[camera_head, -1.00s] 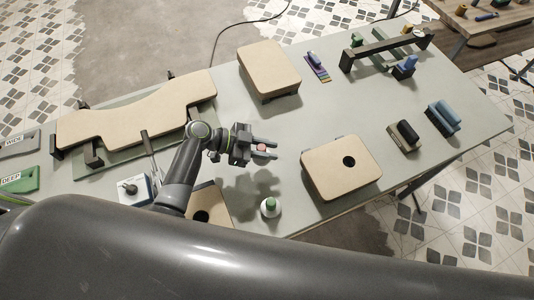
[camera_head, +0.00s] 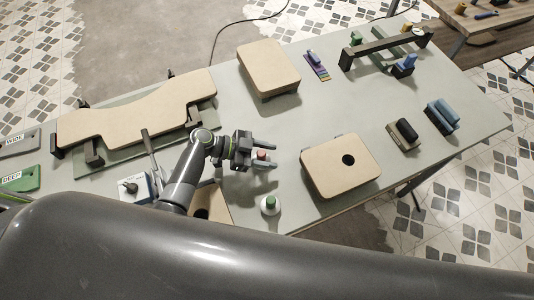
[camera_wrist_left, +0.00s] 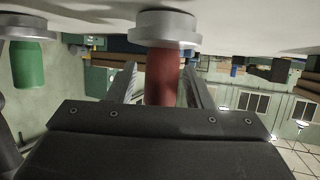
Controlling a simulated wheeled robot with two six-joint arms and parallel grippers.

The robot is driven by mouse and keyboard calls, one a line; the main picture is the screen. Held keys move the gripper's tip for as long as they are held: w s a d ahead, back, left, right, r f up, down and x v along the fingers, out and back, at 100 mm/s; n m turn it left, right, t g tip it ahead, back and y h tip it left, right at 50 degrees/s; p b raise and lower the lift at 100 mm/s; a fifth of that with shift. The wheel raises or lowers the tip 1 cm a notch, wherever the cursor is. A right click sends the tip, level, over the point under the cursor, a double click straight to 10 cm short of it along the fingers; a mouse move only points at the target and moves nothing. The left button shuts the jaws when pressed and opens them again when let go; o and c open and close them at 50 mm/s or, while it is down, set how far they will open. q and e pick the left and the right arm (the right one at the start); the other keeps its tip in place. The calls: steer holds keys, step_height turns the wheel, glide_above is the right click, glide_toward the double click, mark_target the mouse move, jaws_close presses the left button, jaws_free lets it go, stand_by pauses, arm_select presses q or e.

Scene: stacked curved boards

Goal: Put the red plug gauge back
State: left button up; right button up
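The red plug gauge (camera_head: 261,154) is between the fingers of my left gripper (camera_head: 268,161), with its pale round flange partly showing. In the left wrist view, the red plug (camera_wrist_left: 162,78) has a grey flange (camera_wrist_left: 164,30) toward the pale tabletop, and the fingers (camera_wrist_left: 160,85) lie along both sides of it. The gripper appears shut on it. I cannot tell whether the flange touches the table. A green plug gauge (camera_head: 270,202) with a white flange stands nearby; it also shows in the left wrist view (camera_wrist_left: 28,65). My right gripper is not in view.
A beige board with a dark hole (camera_head: 325,176) lies to the right. Another holed board (camera_head: 213,203) is partly hidden by my arm. A curved board (camera_head: 120,118) lies left, a square one (camera_head: 268,66) behind. The tabletop (camera_head: 315,118) between them is bare.

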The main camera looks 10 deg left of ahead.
arm_select(q)
steer(key=shift+r, duration=0.2)
steer(key=shift+a, duration=0.3)
steer(key=b+v, duration=0.3)
steer(key=v, duration=0.7)
steer(key=shift+s+a+b, duration=0.1)
steer(key=shift+a+b, duration=0.2)
steer(key=shift+s+a+r, duration=0.1)
steer(key=shift+a+r, duration=0.2)
steer(key=shift+a, duration=0.05)
